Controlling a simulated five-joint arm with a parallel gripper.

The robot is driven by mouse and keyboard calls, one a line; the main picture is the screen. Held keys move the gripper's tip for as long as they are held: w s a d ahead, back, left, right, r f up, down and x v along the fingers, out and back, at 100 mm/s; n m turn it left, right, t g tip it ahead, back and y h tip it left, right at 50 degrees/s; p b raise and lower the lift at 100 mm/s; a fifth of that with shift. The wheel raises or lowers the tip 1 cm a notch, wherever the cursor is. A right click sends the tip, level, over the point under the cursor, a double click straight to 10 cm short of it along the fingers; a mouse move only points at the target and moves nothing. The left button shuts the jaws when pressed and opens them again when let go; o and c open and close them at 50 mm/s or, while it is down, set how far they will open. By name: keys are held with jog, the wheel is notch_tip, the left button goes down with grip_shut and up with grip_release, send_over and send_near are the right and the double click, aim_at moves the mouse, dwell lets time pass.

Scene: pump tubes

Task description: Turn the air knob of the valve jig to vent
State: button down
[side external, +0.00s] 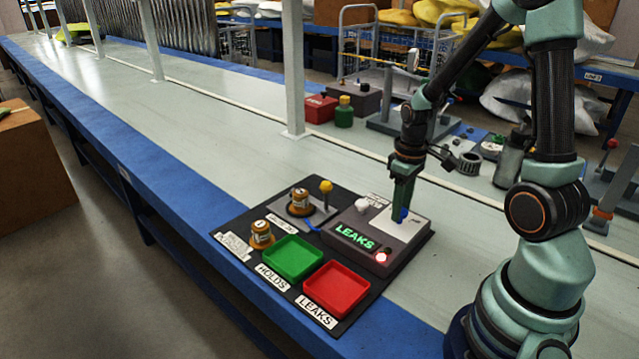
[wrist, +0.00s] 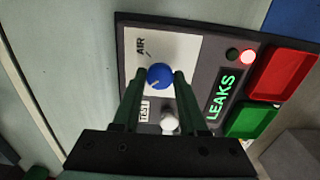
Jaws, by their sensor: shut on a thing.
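The valve jig (side external: 385,245) is a grey box on a black mat. Its blue air knob (wrist: 159,76) sits on a white plate marked AIR in the wrist view. The knob's pale pointer mark is turned toward the lower left there, away from the AIR label. My gripper (wrist: 160,73) is shut on the knob, with one green finger on each side. In the side view my gripper (side external: 402,213) points straight down at the jig, and only a little blue of the knob shows. The jig's display (side external: 355,238) reads LEAKS in green, and a red lamp (side external: 381,257) glows.
A white knob (wrist: 169,122) by a TEST label stands close to my fingers. A green tray (side external: 318,262) and a red tray (side external: 307,298) lie in front. Two brass-coloured cylinders (side external: 300,209) (side external: 261,240) and a yellow-topped lever (side external: 326,187) stand left.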

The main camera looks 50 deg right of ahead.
jog(key=shift+c, duration=2.2)
grip_release()
notch_tip(320, 180, up, 12)
jog(key=shift+a+r, duration=0.1)
jog(key=a+r+t, duration=0.2)
jog(key=a+r, duration=0.1)
jog(key=a, duration=0.4)
jog(key=a+r+t, duration=0.3)
jog(key=a, duration=0.4)
jog(key=shift+s+a+t, duration=0.25)
jog(key=shift+a+t, duration=0.05)
jog(key=shift+a, duration=0.1)
